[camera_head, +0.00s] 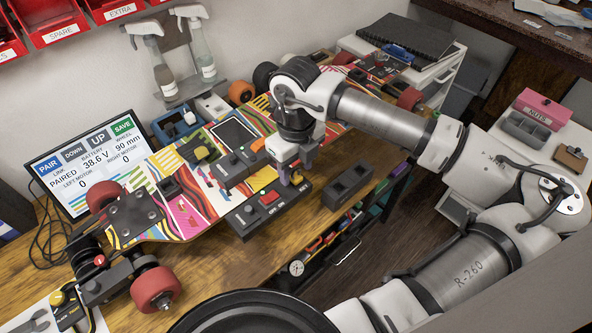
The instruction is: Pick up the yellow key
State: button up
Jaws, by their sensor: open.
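My gripper (292,177) points down over the skateboard's near edge, just above a dark control box (246,222) with a red switch (270,198). Its jaws are open. A small yellowish spot shows near the fingertips, too small to tell if it is the yellow key. A yellow-green piece (201,153) sits on a dark part on the board to the left, and I cannot tell what it is. No clear key shape is visible; the gripper hides part of the box.
A black two-slot block (349,187) stands right of the gripper. The monitor (90,165) and spray bottles (197,50) stand behind. An open drawer (335,240) sits below.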

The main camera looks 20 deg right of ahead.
aim_at(296, 168)
jog(key=shift+f, duration=0.5)
grip_shut()
jog(key=shift+r, duration=0.1)
notch_tip(296, 168, up, 20)
jog(key=b, duration=0.3)
